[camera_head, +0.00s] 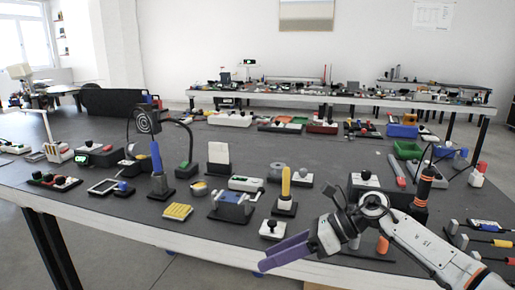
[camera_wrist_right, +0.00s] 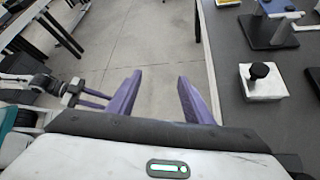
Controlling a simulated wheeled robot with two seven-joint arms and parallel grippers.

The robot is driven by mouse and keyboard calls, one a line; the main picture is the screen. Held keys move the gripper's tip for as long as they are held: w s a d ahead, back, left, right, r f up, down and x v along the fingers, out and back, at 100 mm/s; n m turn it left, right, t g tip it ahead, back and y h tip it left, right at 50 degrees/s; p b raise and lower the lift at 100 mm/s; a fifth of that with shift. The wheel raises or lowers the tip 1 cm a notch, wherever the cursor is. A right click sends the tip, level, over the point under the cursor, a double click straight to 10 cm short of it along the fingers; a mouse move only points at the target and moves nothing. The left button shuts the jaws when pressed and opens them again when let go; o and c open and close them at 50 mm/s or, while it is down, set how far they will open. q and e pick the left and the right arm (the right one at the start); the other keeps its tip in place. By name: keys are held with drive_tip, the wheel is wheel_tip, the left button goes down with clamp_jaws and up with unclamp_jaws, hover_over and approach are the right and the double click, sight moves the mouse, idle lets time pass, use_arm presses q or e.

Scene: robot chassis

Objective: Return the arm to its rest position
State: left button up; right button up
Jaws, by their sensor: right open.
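My right arm (camera_head: 413,243) comes in from the lower right in the head view. Its gripper (camera_head: 265,258), with two purple fingers, points left, past the table's front edge. In the right wrist view the right gripper (camera_wrist_right: 160,77) is open and empty, with grey floor between its fingers. My left arm does not show in the head view. In the right wrist view my left gripper (camera_wrist_right: 92,99) shows small at the left edge, also with purple fingers. Its opening is unclear.
The dark table (camera_head: 110,220) is crowded with small devices. A white block with a black knob (camera_head: 272,229) stands close to the right gripper; it also shows in the wrist view (camera_wrist_right: 262,82). A blue device (camera_head: 233,206) and yellow handle (camera_head: 286,184) are behind. Floor (camera_wrist_right: 150,35) before the table is clear.

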drive_tip(key=s+a+m+t+y+p, duration=0.1)
drive_tip(key=s+a+m+t+y, duration=0.55)
drive_tip(key=m, duration=0.65)
drive_tip(key=s+d+f+m+t+h+p, duration=0.1)
drive_tip(key=s+d+f+m+t+h, duration=0.35)
drive_tip(key=m, duration=0.75)
drive_tip(key=s+d+f+m+t+h, duration=0.1)
drive_tip(key=d+f+m+t+h, duration=0.2)
drive_tip(key=d+f+m+h, duration=0.6)
use_arm(q)
drive_tip(key=shift+p+v, duration=0.4)
drive_tip(key=shift+v, duration=0.5)
use_arm(e)
drive_tip(key=s+d+f+m+g+h, duration=0.1)
drive_tip(key=s+d+f+m+g, duration=0.1)
drive_tip(key=s+f+m, duration=0.4)
drive_tip(key=s+d+f+m+g+h, duration=0.1)
drive_tip(key=s+f+m+g, duration=0.3)
drive_tip(key=s, duration=0.7)
wheel_tip(320, 180, down, 2)
drive_tip(key=shift+s+d+f+m, duration=0.2)
drive_tip(key=shift+s+d+m, duration=0.2)
drive_tip(key=shift+d+m, duration=0.6)
use_arm(q)
drive_tip(key=shift+w+r, duration=0.2)
drive_tip(key=shift+w, duration=0.05)
use_arm(e)
drive_tip(key=shift+a, duration=0.2)
